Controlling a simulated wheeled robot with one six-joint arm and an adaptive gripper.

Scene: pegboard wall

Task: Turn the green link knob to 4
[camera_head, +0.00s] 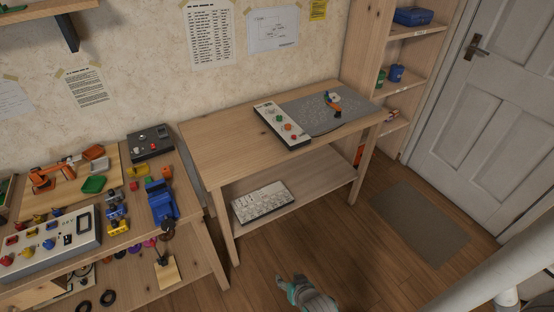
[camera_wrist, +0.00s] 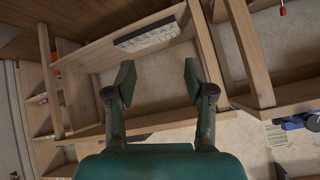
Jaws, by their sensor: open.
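A white control panel (camera_head: 283,128) lies on the middle wooden table, at the left of a grey mat. It carries several small knobs, and one of them, near its middle, looks green (camera_head: 286,127). Its labels and the knob's setting are too small to read. My gripper (camera_wrist: 157,80) is open and empty in the wrist view, its two fingers well apart. In the head view the teal gripper (camera_head: 299,290) is low at the bottom edge, over the floor, in front of the table and well apart from the panel. The wrist view does not clearly show the panel.
An orange-and-white tool (camera_head: 334,103) lies on the grey mat (camera_head: 312,112). A cluttered workbench stands left, shelves and a door right. Floor before the table is clear.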

